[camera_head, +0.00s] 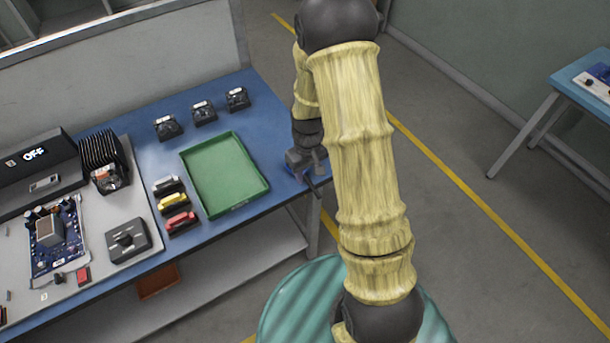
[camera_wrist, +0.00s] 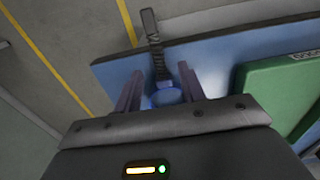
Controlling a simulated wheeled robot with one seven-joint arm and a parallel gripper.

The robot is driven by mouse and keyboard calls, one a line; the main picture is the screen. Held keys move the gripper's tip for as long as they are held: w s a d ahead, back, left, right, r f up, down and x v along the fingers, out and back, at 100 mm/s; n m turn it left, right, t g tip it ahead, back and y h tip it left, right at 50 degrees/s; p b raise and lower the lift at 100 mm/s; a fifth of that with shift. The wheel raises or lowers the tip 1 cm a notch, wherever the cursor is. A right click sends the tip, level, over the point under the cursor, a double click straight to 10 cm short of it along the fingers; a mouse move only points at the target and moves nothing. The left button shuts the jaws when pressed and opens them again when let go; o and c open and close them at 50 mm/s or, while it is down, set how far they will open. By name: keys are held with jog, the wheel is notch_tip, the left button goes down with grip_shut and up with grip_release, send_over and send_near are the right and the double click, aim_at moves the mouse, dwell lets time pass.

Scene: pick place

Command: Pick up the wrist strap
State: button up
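The wrist strap (camera_wrist: 165,95) shows in the wrist view as a blue rounded part with a dark coiled cord running up from it, past the blue table's edge. My gripper (camera_wrist: 158,85) is open, one finger on each side of the strap, with gaps between it and the fingers. Whether the fingertips reach down to its height is unclear. In the head view my gripper (camera_head: 306,162) is over the table's right end, right of the green tray. There the strap is mostly hidden, with only a little blue and dark showing below the gripper.
The green tray (camera_head: 223,175) lies empty on the blue table (camera_head: 270,118); it also shows in the wrist view (camera_wrist: 280,95). A circuit board (camera_head: 57,240) lies at left.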

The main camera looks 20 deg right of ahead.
jog(key=shift+f, duration=0.9)
grip_shut()
